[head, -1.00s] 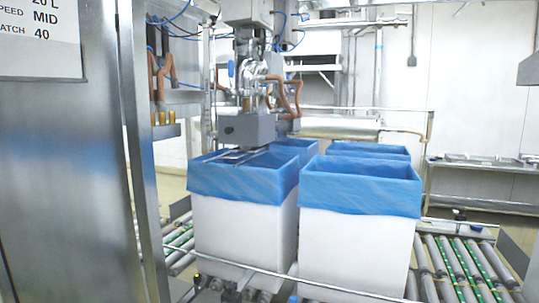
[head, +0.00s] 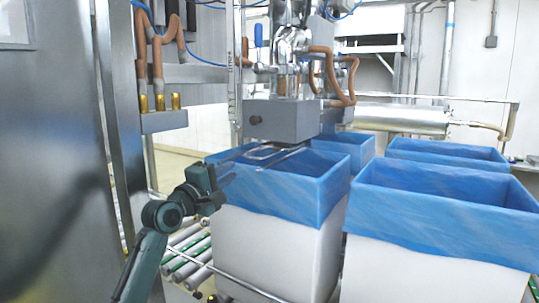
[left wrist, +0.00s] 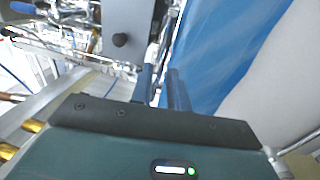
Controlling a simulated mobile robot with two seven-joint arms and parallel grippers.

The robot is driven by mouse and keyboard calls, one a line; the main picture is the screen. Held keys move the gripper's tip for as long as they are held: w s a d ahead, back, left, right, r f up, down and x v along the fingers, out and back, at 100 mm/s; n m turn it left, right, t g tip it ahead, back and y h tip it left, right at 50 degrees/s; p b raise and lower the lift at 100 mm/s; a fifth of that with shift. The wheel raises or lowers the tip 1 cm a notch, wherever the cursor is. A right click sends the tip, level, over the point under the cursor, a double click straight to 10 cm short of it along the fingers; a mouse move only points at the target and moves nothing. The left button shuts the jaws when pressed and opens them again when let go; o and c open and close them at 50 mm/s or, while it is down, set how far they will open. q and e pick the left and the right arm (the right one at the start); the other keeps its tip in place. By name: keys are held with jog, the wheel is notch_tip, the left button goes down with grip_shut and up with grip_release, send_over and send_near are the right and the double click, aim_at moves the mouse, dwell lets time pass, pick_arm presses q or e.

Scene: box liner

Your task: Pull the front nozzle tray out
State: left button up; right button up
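The front nozzle tray (head: 270,153) shows as a thin metal frame with bent wire. It sticks out under the grey nozzle housing (head: 290,120), over the mouth of the near left blue-lined box (head: 285,190). My left gripper (head: 226,171) is at the left rim of that box, left of and below the tray. In the left wrist view its two fingers (left wrist: 160,82) stand apart with nothing seen between them, beside the blue liner. The housing's dark knob (left wrist: 122,40) is ahead of them. Whether the fingers touch the liner I cannot tell. My right gripper is not in view.
A second blue-lined box (head: 440,215) stands to the right, with more lined boxes behind. A metal cabinet (head: 50,150) fills the left side. A thin rail (head: 250,287) runs in front of the boxes, above conveyor rollers (head: 190,262). Brass-tipped hoses hang at upper left.

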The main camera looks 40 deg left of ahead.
pick_arm(q)
jog(key=w+a+r+p, duration=0.1)
jog(key=w+r+p, duration=0.1)
jog(key=w, duration=1)
jog(key=shift+a, duration=0.15)
jog(key=shift+w, duration=0.1)
jog(key=shift+c, duration=0.5)
grip_shut()
